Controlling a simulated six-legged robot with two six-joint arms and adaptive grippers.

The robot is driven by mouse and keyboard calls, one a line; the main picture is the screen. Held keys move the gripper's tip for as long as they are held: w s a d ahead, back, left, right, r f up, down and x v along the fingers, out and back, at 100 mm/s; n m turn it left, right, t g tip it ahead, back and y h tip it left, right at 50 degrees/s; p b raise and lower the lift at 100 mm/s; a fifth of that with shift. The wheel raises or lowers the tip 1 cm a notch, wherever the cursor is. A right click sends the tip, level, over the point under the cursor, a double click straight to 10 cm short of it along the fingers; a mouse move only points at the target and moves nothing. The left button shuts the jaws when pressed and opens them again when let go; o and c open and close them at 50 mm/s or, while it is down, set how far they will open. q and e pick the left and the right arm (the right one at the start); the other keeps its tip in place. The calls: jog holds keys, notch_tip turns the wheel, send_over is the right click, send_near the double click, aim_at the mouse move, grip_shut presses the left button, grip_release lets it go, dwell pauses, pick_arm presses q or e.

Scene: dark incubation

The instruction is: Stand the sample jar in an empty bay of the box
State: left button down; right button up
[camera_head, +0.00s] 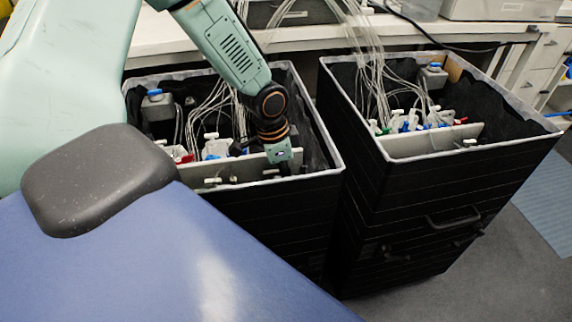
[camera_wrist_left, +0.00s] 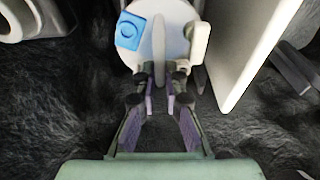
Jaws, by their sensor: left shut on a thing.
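The sample jar (camera_wrist_left: 178,22) shows in the left wrist view as a round white top with a raised ridge, a blue square piece and a white knob. My left gripper (camera_wrist_left: 160,78) is shut on the ridge. In the head view my left gripper (camera_head: 283,163) reaches down into the left box (camera_head: 335,165), at the pale divider (camera_head: 205,175) near its front wall. The jar cannot be made out there. In the wrist view the divider (camera_wrist_left: 248,50) stands upright just right of the jar, with dark crumpled lining (camera_wrist_left: 60,105) around. Whether the jar touches the floor cannot be told. My right gripper is out of view.
Behind the divider, the left box holds tubes and a grey blue-capped bottle (camera_head: 157,103). A similar tube-filled box (camera_head: 440,190) stands close on the right. A white bench (camera_head: 170,38) runs behind. Grey floor (camera_head: 500,270) is clear at lower right.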

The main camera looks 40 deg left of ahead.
pick_arm(q)
jog(key=shift+s+f, duration=0.15)
jog(key=shift+f, duration=0.2)
